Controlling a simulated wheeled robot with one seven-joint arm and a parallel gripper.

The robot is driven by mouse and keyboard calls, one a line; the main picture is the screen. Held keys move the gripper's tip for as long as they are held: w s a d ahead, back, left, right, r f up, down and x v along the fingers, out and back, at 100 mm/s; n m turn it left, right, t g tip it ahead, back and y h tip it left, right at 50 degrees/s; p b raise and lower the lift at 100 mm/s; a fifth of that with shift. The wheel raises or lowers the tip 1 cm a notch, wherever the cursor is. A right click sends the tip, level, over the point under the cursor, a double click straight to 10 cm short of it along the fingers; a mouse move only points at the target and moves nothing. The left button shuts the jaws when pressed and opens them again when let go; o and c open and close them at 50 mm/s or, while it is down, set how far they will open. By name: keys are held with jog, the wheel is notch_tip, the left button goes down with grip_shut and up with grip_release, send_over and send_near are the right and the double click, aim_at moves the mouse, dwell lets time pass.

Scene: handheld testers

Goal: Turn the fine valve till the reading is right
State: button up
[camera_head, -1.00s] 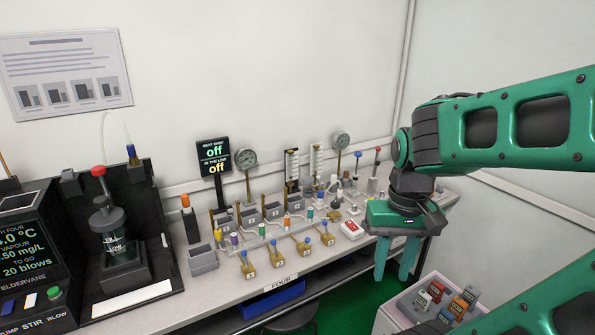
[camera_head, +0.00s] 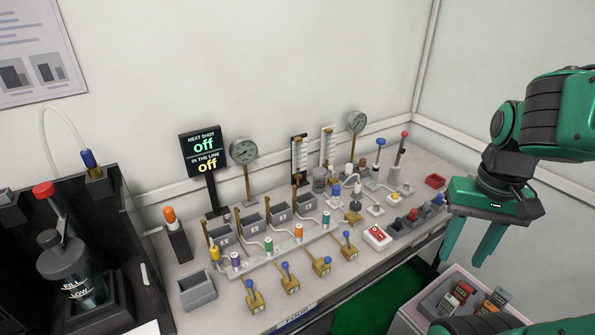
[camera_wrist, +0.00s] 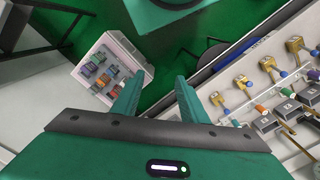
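Several brass valves with blue handles line the bench front, one of them at the near left (camera_head: 252,297). Small knobs sit by the two upright scaled tubes, the left tube (camera_head: 299,155) and the right tube (camera_head: 328,146). I cannot tell which valve is the fine one. Two round dial gauges, left (camera_head: 243,151) and right (camera_head: 356,121), stand on posts; their readings are too small to tell. A black display (camera_head: 204,155) reads "off" on both lines. My gripper (camera_head: 467,257) is open and empty, right of the bench front; it also shows in the wrist view (camera_wrist: 158,80).
A pale bin (camera_head: 410,312) with several handheld testers stands on the green floor below my gripper. Air beside my gripper is clear.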

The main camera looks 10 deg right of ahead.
jog(key=o, duration=0.5)
jog(key=shift+s+r, duration=0.15)
jog(key=shift+s, duration=0.15)
jog(key=o, duration=0.9)
jog(key=w, duration=0.1)
jog(key=w+n, duration=0.1)
jog(key=w, duration=0.1)
jog(key=w+f+n+t, duration=0.1)
jog(key=shift+w+d+f, duration=0.1)
jog(key=shift+w+d, duration=0.2)
jog(key=shift+d, duration=0.05)
jog(key=w+a+f+n+t+y, duration=0.2)
jog(key=w+a, duration=0.3)
jog(key=w, duration=0.9)
jog(key=w+a+f+n+t+y, duration=0.2)
jog(key=w+a+f+n+t, duration=0.2)
jog(key=w, duration=1)
jog(key=w+a+f+n+t+y, duration=0.1)
jog(key=w+a+f+n+t, duration=0.2)
jog(key=w, duration=1.1)
jog(key=shift+w+a+f+n+t+y, duration=0.15)
jog(key=shift+a+t, duration=0.25)
jog(key=shift+a, duration=0.4)
jog(key=shift+w+a+r+n+t+y, duration=0.1)
jog(key=shift+a+n+t+y, duration=0.25)
jog(key=shift+a, duration=0.45)
